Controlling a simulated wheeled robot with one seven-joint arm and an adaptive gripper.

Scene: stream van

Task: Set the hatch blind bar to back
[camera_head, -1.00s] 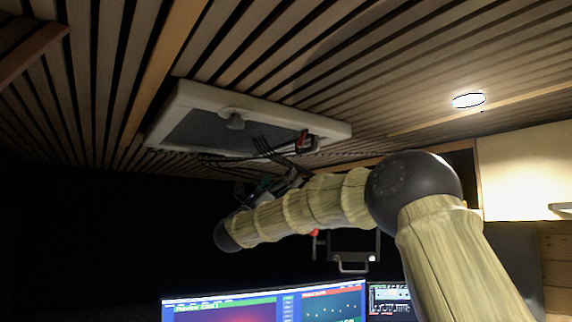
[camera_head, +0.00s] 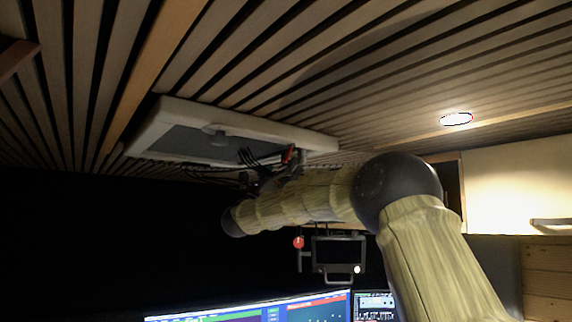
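The roof hatch (camera_head: 143,137) is a white frame in the slatted ceiling, with a grey panel (camera_head: 185,142) inside it and a round knob (camera_head: 216,130) at its far edge. I cannot make out the blind bar as a separate part. My gripper (camera_head: 278,163) is up by the right part of the hatch, partly behind my arm. Dark fingers or cables and a small red part show there. The fingertips are too small and covered to tell whether they are open or hold anything.
Below my arm hangs a dark framed device (camera_head: 338,252) with a red knob (camera_head: 298,242) beside it. Lit monitors (camera_head: 250,311) stand at the bottom. A pale cabinet (camera_head: 515,180) with a handle is at the right. A round lamp (camera_head: 456,119) is in the ceiling. The left side is dark.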

